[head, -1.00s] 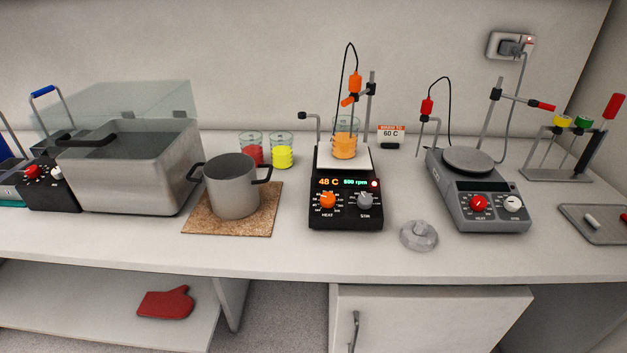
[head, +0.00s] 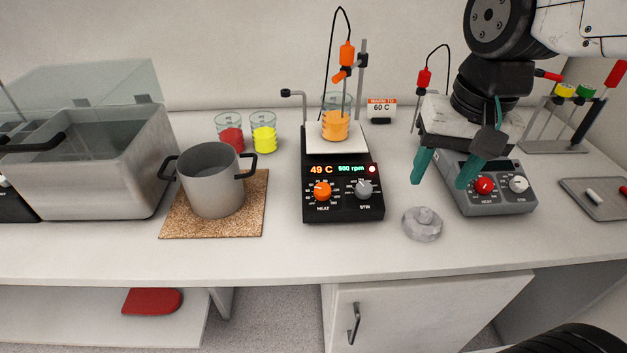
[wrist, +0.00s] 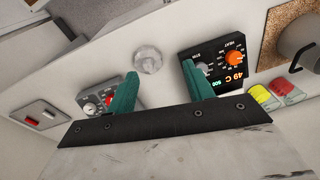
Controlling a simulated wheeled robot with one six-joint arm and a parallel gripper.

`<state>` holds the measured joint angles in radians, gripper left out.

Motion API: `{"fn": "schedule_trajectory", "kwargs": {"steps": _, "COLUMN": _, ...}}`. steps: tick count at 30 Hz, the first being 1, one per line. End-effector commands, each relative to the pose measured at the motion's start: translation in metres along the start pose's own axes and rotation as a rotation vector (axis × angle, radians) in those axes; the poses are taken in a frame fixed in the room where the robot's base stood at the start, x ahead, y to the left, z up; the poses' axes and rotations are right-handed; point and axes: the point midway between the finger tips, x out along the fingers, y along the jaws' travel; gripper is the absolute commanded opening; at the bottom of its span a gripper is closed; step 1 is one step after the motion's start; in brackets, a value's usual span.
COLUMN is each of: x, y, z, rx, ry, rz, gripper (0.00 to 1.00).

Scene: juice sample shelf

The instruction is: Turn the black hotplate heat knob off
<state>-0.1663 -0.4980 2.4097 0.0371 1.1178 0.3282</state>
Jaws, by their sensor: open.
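The black hotplate (head: 343,208) stands mid-bench in the head view. Its display reads 49 C and 500 rpm, with a red light lit. Its orange heat knob (head: 322,191) is at the lower left of the panel, with the grey stir knob (head: 364,189) to its right. A beaker of orange liquid (head: 335,122) stands on its white top. My gripper (head: 440,176) is open and empty, in front of the grey hotplate, right of the black one. In the wrist view the heat knob (wrist: 235,58) shows beyond my teal fingers (wrist: 160,88).
The grey hotplate (head: 500,203) with a red knob is partly hidden behind my gripper. A clear round lid-like piece (head: 422,224) lies between the hotplates. A grey pot (head: 212,183) on a cork mat (head: 180,225) stands left. The bench front is mostly clear.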

Motion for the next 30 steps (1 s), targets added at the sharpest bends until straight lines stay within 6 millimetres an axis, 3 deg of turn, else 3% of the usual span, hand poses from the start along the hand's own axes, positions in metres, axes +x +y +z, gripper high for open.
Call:
{"fn": "schedule_trajectory", "kwargs": {"steps": 1, "x": 0.007, "y": -0.023, "z": -0.016, "rx": 0.029, "ry": -0.017, "rz": -0.008, "gripper": 0.52}}
{"fn": "schedule_trajectory", "kwargs": {"steps": 6, "x": 0.030, "y": -0.093, "z": -0.055, "rx": 0.164, "ry": -0.041, "rz": -0.035, "gripper": 0.52}}
{"fn": "schedule_trajectory", "kwargs": {"steps": 12, "x": 0.053, "y": -0.147, "z": -0.074, "rx": 0.270, "ry": -0.060, "rz": -0.049, "gripper": 0.52}}
{"fn": "schedule_trajectory", "kwargs": {"steps": 17, "x": 0.066, "y": -0.161, "z": -0.077, "rx": 0.300, "ry": -0.065, "rz": -0.052, "gripper": 0.52}}
{"fn": "schedule_trajectory", "kwargs": {"steps": 30, "x": 0.128, "y": -0.163, "z": -0.074, "rx": 0.301, "ry": -0.065, "rz": -0.051, "gripper": 0.52}}
